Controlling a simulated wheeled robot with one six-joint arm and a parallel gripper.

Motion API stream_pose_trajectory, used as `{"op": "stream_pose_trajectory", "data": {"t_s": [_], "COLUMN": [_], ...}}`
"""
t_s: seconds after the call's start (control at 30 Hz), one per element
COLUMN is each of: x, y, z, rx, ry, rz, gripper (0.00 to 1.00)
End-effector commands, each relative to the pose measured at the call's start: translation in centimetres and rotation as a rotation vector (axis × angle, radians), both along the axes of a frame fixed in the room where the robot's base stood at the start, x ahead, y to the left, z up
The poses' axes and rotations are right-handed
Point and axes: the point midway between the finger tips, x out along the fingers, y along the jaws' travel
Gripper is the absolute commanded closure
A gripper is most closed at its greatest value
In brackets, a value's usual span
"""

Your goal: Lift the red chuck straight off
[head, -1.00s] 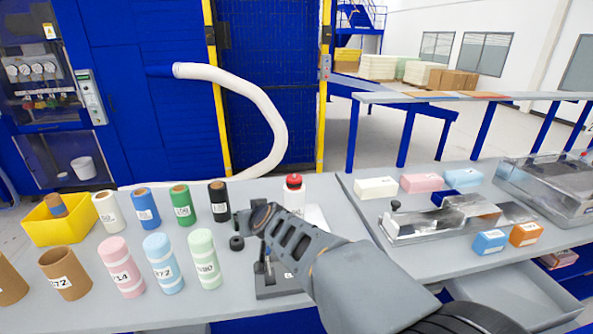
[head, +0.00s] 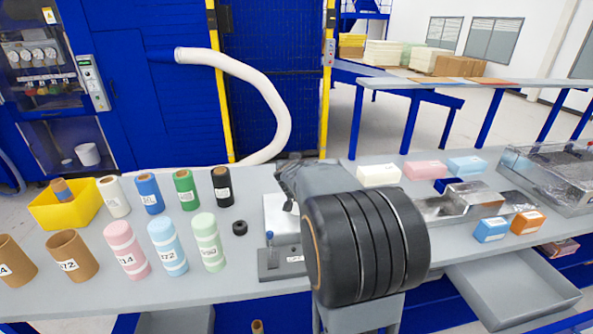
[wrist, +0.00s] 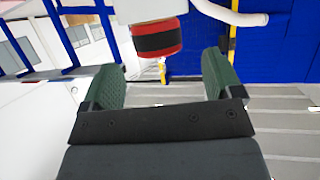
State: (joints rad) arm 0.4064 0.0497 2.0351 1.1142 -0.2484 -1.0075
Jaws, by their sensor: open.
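The red chuck (wrist: 155,52) shows at the top middle of the wrist view, with a black band around it. It joins a white body (wrist: 150,10), and a small tip sticks out from its red end. My gripper (wrist: 162,70) is open and empty. Its two green-padded fingers are spread to the left and right of the chuck's line. The chuck lies mostly beyond the fingertips, and I see no contact. In the head view my arm hides the chuck and most of the gripper.
A small black ring (head: 239,228) and a grey stand (head: 281,262) with an upright blue-topped pin are left of my arm. Several labelled rolls and a yellow bin (head: 45,215) fill the bench's left. Foam blocks and a metal fixture (head: 465,200) lie to the right.

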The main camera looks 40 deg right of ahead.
Motion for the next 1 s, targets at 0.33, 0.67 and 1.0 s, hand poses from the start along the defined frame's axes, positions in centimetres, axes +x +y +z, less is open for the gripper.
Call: {"op": "stream_pose_trajectory", "data": {"t_s": [0.33,0.67,1.0], "x": [3.0,3.7,3.7], "y": [-2.5,-3.0,-3.0], "z": [-1.6,-1.8,-1.8], "rx": [0.0,0.001,0.0], "ry": [0.002,0.001,0.001], "rz": [0.0,0.001,0.001], "gripper": [0.15,0.15,0.42]}}
